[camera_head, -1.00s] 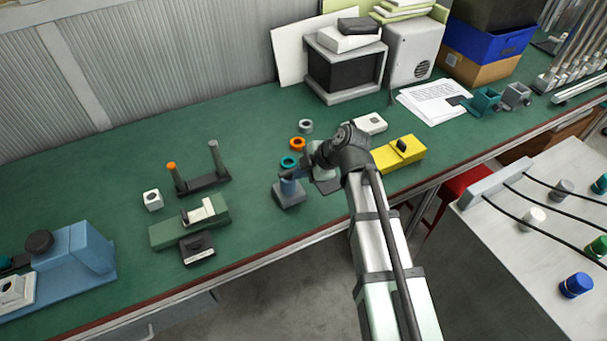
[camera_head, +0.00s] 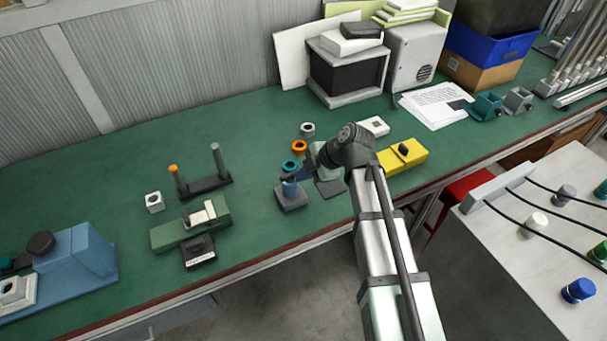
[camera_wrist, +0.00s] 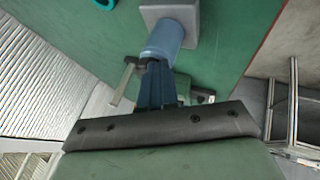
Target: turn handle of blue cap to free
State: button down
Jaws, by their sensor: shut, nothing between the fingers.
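The blue cap (camera_head: 289,188) is on an upright post with a square grey base (camera_head: 291,202) near the bench's front edge. In the wrist view, the blue cylinder (camera_wrist: 166,38) rises from its grey base (camera_wrist: 178,12). My gripper (camera_head: 294,178) is at the cap's top in the head view. In the wrist view, its blue fingers (camera_wrist: 154,84) are together at the cylinder's near end, with nothing between them. A pale bar (camera_wrist: 122,86) with a dark joint sits just left of the fingers; I cannot tell whether it is the handle. The fingers partly hide the cap's top.
A teal ring (camera_head: 290,166), an orange ring (camera_head: 299,146) and a grey ring (camera_head: 307,129) lie behind the cap. A yellow block (camera_head: 403,158) is to the right. A green fixture (camera_head: 190,228) is to the left, with clear bench between.

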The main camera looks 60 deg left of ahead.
jog(key=shift+a, duration=0.1)
jog(key=n+h, duration=0.1)
jog(key=w+a+n+g, duration=0.1)
jog(key=n, duration=0.1)
jog(key=shift+a+h, duration=0.1)
jog(key=shift+h, duration=0.3)
jog(key=shift+s+a, duration=0.15)
jog(key=shift+a, duration=1.75)
jog(key=shift+s+a, duration=0.2)
jog(key=shift+s+d, duration=0.15)
jog(key=shift+s+d, duration=0.4)
jog(key=shift+s, duration=0.1)
jog(key=w+a+r, duration=0.4)
jog(key=w+r, duration=0.4)
jog(key=w, duration=0.1)
